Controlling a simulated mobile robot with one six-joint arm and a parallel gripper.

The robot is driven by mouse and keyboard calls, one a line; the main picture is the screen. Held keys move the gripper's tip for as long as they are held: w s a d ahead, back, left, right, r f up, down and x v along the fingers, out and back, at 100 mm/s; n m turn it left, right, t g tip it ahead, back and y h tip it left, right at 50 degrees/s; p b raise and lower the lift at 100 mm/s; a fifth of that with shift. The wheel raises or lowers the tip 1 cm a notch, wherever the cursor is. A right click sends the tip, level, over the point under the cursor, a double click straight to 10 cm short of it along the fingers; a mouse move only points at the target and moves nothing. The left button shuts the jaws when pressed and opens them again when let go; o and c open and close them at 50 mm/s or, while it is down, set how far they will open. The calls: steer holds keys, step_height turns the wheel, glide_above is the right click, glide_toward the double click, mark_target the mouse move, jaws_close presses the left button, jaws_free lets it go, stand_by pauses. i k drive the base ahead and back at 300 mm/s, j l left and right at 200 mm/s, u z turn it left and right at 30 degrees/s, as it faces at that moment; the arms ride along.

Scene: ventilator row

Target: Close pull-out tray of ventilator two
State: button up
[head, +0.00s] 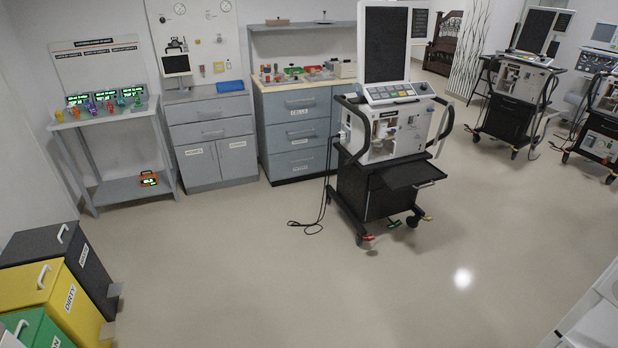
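The nearest ventilator (385,130) stands on a wheeled cart right of centre, with a tall dark screen (386,44) on top. Its black pull-out tray (408,175) sticks out to the front right below the white body, with a light handle at its outer edge. The tray looks empty. I cannot read a number on this ventilator. Two more ventilators, a middle one (515,82) and one at the right edge (606,100), stand farther back; the state of any trays on them is unclear. My gripper is not in view.
A cable (308,224) lies on the floor left of the cart. Black, yellow (45,295) and green bins stand at lower left. Grey cabinets (212,140) and a side table (105,115) line the back wall. A white object (600,310) is at lower right. The central floor is clear.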

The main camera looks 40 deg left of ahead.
mark_target(403, 176)
steer(key=u, duration=0.55)
steer(key=i+j, duration=0.15)
steer(key=i, duration=0.5)
steer(key=i+j, duration=0.15)
steer(key=i, duration=0.5)
steer(key=i+j, duration=0.2)
steer(key=i, duration=0.45)
steer(key=i+j, duration=0.15)
steer(key=i, duration=0.5)
steer(key=i+j, duration=0.15)
steer(key=i, duration=0.55)
